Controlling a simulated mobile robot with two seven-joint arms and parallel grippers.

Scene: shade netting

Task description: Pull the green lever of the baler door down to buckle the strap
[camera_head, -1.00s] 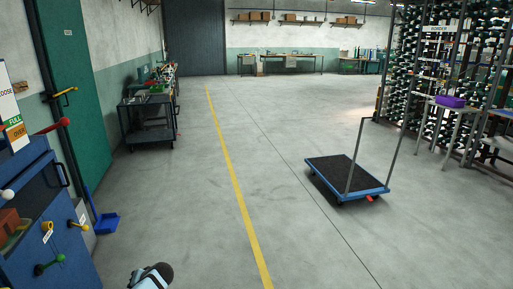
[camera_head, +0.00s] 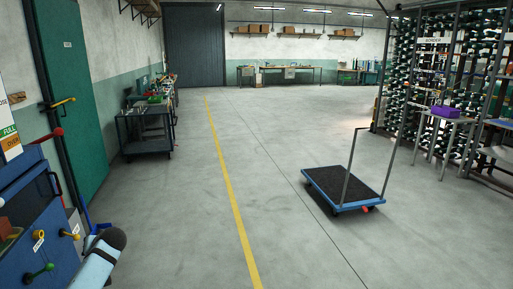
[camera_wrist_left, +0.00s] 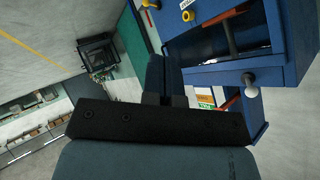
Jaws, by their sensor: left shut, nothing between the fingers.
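The blue baler (camera_head: 40,220) stands at the left edge of the head view. In the left wrist view my left gripper (camera_wrist_left: 164,75) is shut and empty, pointing past the blue baler (camera_wrist_left: 220,75). I cannot pick out the green lever or a strap in the wrist view. My right gripper is not in view.
A yellow knob (camera_head: 72,235) and a red-ended lever (camera_head: 57,133) are on the baler. A green door (camera_head: 75,100) and a dark cart (camera_head: 147,135) stand beyond. A flatbed trolley (camera_head: 345,190) is on the right; the floor between is clear.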

